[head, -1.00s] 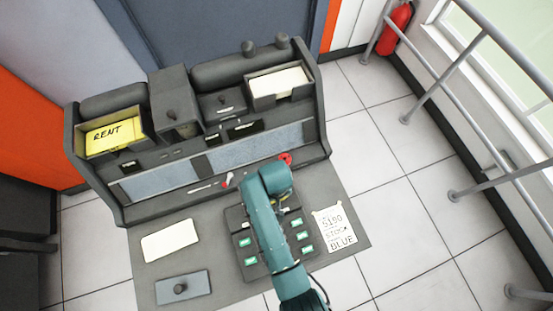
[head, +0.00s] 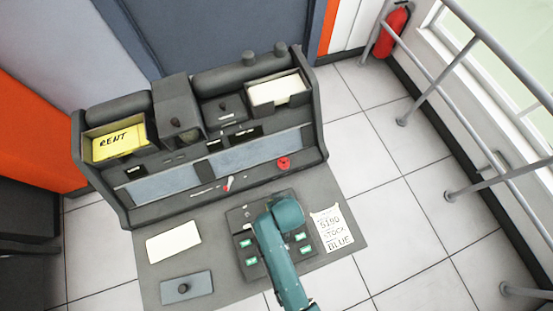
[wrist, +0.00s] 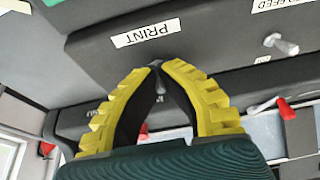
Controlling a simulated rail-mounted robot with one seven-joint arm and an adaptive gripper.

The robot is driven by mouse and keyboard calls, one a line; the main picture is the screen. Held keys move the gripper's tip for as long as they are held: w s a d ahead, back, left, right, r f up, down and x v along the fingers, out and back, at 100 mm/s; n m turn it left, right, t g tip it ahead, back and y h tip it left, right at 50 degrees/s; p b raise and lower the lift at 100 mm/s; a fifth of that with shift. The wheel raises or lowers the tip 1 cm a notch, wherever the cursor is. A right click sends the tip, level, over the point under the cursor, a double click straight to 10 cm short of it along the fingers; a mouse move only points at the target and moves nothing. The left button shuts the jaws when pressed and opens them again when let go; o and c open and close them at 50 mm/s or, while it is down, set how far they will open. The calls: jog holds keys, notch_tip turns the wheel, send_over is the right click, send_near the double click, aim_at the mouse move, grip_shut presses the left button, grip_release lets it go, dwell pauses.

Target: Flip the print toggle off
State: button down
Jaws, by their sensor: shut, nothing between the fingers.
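The white PRINT label (wrist: 146,33) is upside down on a dark panel in the wrist view. My gripper (wrist: 156,68), with yellow-ribbed fingers, is shut, its tips meeting just below that label. A silver toggle (wrist: 284,44) stands to the right, near the label ending in FEED (wrist: 282,4). In the head view my teal arm covers the fingers and part of the control panel (head: 238,218).
The desk has a red knob (head: 284,163), a red-tipped lever (head: 229,183) and green-labelled buttons (head: 246,243). A written note (head: 331,230) lies right of the panel, a blank card (head: 173,241) left. A yellow RENT card (head: 119,142) sits in a tray.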

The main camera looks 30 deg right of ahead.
jog(key=t, duration=0.1)
jog(key=t+b, duration=0.1)
jog(key=t, duration=0.1)
jog(key=shift+s+a+f+h, duration=0.1)
jog(key=shift+s+h, duration=0.2)
jog(key=shift+t+b, duration=0.55)
jog(key=shift+t, duration=0.15)
jog(key=shift+r, duration=0.25)
jog(key=c, duration=1.2)
grip_release()
jog(key=shift+f, duration=0.1)
jog(key=shift+o, duration=0.2)
jog(key=shift+s, duration=0.1)
jog(key=shift+s+r, duration=0.2)
jog(key=shift+s, duration=0.05)
jog(key=v, duration=1.1)
jog(key=shift+s, duration=0.15)
